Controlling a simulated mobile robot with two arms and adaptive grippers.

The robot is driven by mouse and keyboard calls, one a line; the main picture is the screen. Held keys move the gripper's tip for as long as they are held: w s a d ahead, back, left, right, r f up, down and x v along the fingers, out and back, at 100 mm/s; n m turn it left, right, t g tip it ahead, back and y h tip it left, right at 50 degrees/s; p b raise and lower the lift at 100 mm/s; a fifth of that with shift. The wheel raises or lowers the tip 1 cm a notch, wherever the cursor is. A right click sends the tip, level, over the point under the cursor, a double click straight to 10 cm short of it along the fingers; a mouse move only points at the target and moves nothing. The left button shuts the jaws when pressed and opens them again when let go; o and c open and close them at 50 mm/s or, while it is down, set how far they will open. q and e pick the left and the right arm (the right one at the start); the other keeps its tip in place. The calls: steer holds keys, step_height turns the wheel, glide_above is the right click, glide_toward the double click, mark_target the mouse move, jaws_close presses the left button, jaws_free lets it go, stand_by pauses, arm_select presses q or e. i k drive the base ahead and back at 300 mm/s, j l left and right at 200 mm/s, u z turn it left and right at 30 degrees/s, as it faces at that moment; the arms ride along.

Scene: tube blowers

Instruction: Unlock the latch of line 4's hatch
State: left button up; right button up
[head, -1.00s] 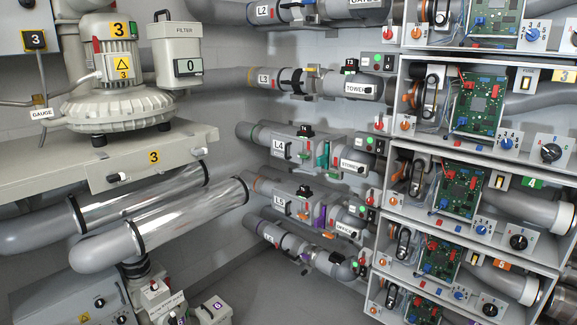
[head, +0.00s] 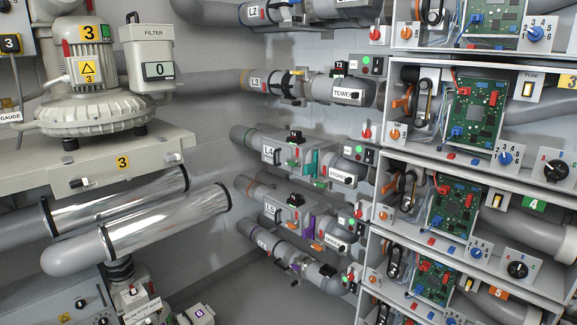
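Line 4 is the grey pipe run on the back wall with a tag L4 (head: 268,155), in the middle of the head view. Next to the tag is a grey boxy housing (head: 283,150), which looks like the line's hatch. A small black part (head: 295,136) sits on top of it, and a small red part shows on its front. A green plate (head: 311,161) stands just right of it. The latch is too small to tell whether it is locked. Neither of my grippers is in view.
Line 3 (head: 254,84) runs above and line 5 (head: 270,211) below, with similar fittings. Open cabinets with circuit boards (head: 475,112) fill the right side. A blower (head: 92,113) on a shelf (head: 30,182) and shiny tubes (head: 155,217) occupy the left. Grey floor (head: 245,290) shows at the bottom middle.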

mark_target(290, 161)
steer(key=i+j, duration=0.65)
steer(key=i, duration=0.25)
steer(key=i+j+u, duration=0.1)
steer(key=i+j, duration=0.25)
steer(key=i, duration=0.1)
